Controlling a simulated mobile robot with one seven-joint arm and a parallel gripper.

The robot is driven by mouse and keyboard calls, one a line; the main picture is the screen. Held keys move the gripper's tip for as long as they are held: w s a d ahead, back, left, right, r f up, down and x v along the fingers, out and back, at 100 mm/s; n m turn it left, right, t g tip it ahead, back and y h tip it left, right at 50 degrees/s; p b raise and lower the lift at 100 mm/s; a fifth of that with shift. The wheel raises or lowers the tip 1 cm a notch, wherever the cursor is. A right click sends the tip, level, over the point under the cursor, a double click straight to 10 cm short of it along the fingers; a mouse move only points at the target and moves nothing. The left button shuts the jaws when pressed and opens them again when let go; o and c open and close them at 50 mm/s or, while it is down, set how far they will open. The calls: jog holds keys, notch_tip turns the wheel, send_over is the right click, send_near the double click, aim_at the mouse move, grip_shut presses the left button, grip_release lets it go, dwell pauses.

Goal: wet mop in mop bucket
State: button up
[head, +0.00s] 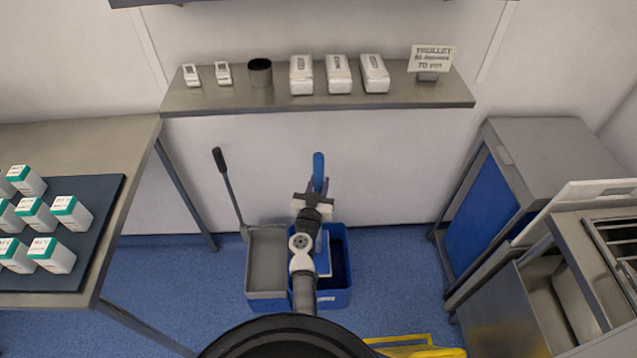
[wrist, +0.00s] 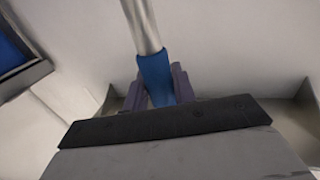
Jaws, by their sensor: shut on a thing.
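The mop bucket (head: 338,298) stands on the floor by the back wall, with a blue compartment on the right and a grey one (head: 267,272) on the left. The mop's blue handle end (head: 318,165) rises upright above the bucket. My gripper (head: 317,188) is shut on the mop's blue grip. In the wrist view, my gripper's fingers (wrist: 157,88) close around the blue grip (wrist: 155,72), and the silver pole (wrist: 142,28) runs upward from it. My arm hides most of the mop below, so I cannot tell whether its head is in the water.
A dark-handled lever (head: 229,187) rises at the bucket's left. A steel table (head: 120,140) stands left, a grey and blue cabinet (head: 550,150) right. A wall shelf (head: 420,95) holds boxes above. A yellow object (head: 415,347) lies at the front. Floor on both bucket sides is clear.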

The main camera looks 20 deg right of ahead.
notch_tip(320, 180, down, 24)
jog(key=b, duration=1.8)
jog(key=shift+r, duration=0.25)
jog(key=shift+f, duration=0.4)
dwell(0.9)
notch_tip(320, 180, up, 21)
jog(key=p, duration=2.1)
jog(key=shift+p, duration=0.35)
notch_tip(320, 180, up, 5)
jog(key=shift+d+f, duration=0.1)
jog(key=shift+f, duration=0.1)
jog(key=shift+r, duration=0.8)
